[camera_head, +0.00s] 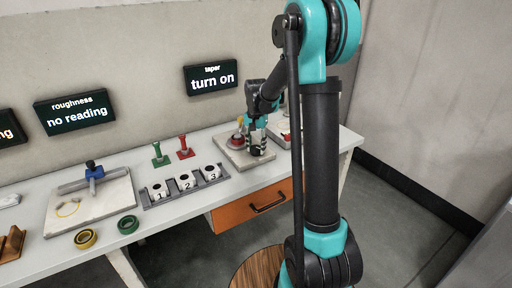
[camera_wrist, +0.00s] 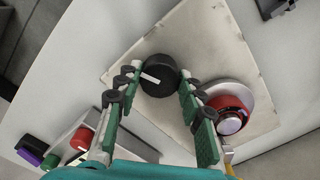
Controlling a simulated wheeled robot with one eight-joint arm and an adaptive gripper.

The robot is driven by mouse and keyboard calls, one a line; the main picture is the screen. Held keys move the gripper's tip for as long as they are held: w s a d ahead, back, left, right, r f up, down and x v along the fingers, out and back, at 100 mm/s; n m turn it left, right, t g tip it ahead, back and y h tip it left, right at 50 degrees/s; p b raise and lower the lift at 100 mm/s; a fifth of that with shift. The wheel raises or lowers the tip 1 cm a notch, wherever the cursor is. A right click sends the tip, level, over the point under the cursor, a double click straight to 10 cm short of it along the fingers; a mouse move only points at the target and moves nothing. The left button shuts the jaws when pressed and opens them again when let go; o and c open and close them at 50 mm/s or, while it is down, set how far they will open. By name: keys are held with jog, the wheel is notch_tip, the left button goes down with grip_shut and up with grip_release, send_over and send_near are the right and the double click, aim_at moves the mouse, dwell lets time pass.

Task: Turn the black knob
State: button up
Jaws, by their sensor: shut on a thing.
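The black knob (camera_wrist: 160,76) is round with a white line across its top. It stands on a pale square plate (camera_wrist: 130,50) in the wrist view. My gripper (camera_wrist: 160,84) has its two green fingers on either side of the knob and is shut on it. In the head view my gripper (camera_head: 257,143) is low over the plate (camera_head: 236,160) at the right of the bench, and largely hides the knob. A sign (camera_head: 211,78) above reads "taper, turn on".
A red-topped part on a pale disc (camera_wrist: 211,92) sits close to my right finger in the wrist view. In the head view a grey rack (camera_head: 152,201) holds numbered white cups, beside green (camera_head: 160,157) and red (camera_head: 185,150) handled pieces. An orange drawer (camera_head: 240,214) is below.

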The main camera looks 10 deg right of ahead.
aim_at(256, 147)
jog(key=m, duration=0.6)
jog(key=shift+w+m, duration=0.1)
jog(key=shift+m, duration=0.2)
dwell(0.4)
jog(key=o, duration=1.2)
jog(key=shift+c, duration=0.2)
notch_tip(256, 147, up, 12)
jog(key=s+d+f+n+t, duration=0.2)
jog(key=s+f+n, duration=0.4)
jog(key=s, duration=0.8)
jog(key=s+d+f+n+t, duration=0.2)
jog(key=s+f+n, duration=0.4)
jog(key=s+f, duration=0.4)
jog(key=s+d, duration=0.1)
jog(key=s, duration=0.2)
jog(key=shift+s+d+n, duration=0.25)
jog(key=shift+s+n, duration=0.05)
jog(key=shift+s, duration=0.1)
